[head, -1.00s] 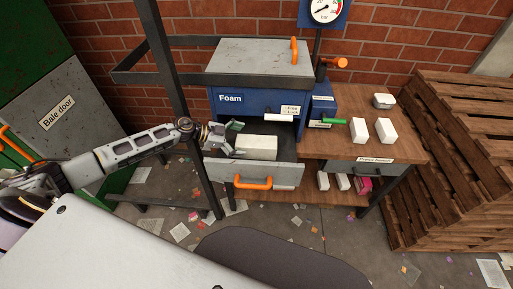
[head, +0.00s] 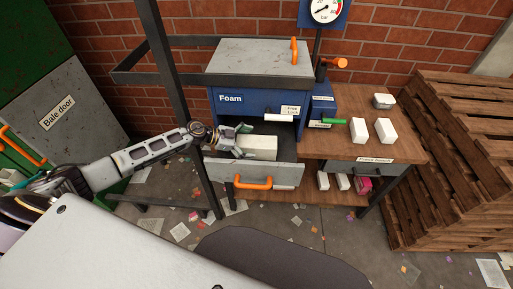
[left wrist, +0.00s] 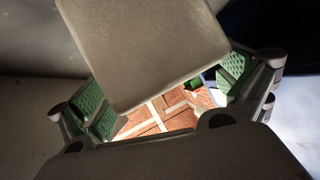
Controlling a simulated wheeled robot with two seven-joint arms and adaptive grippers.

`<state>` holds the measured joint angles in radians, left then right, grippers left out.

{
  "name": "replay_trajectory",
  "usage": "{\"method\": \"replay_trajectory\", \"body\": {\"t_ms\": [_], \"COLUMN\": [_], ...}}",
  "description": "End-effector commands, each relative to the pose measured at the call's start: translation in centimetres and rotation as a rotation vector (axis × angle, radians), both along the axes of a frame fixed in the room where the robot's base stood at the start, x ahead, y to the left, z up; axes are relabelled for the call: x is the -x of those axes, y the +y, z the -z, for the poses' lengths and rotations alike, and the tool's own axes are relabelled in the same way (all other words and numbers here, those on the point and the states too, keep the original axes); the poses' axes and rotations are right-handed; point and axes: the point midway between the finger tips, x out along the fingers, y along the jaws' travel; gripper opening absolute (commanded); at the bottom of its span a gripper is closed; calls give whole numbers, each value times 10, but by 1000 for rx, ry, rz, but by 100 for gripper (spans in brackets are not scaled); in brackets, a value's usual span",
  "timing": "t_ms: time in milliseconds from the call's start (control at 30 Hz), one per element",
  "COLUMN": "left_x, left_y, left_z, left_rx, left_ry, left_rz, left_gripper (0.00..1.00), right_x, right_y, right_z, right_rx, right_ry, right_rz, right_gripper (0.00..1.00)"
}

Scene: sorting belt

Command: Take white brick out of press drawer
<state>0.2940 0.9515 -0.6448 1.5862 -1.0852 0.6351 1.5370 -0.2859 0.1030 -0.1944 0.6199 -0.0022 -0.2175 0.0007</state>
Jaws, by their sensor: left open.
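The white brick (head: 263,147) lies in the open press drawer (head: 226,174) under the blue Foam press (head: 257,105) in the head view. My left gripper (head: 241,141) is open at the brick's left end. In the left wrist view the brick (left wrist: 145,50) fills the upper middle, and the green-padded fingers of my left gripper (left wrist: 165,92) stand apart on either side of it. I cannot tell whether either pad touches it. The brick's left end is partly hidden by the gripper in the head view. My right gripper is not in view.
An orange handle (head: 253,182) is on the drawer front. A dark post (head: 177,90) stands left of the press, close to my left arm. Wooden pallets (head: 455,155) stand at far right.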

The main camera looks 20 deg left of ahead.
Motion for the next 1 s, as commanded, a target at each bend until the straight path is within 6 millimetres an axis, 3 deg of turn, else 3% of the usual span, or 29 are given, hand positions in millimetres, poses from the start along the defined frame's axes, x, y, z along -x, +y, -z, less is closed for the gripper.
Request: {"method": "replay_trajectory", "body": {"t_ms": [400, 700, 1000], "left_x": [-5, -5, -4], "left_y": [-8, -8, -8], "left_z": [5, 5, 6], "left_rx": [-1, -1, -1], "left_ry": [0, 0, 3], "left_rz": [0, 0, 1], "left_gripper": [100, 99, 60], "right_x": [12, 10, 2], "right_y": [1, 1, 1], "right_z": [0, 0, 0], "right_rx": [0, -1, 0], "right_ry": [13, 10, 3], "right_rz": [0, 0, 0], "right_gripper": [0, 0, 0]}}
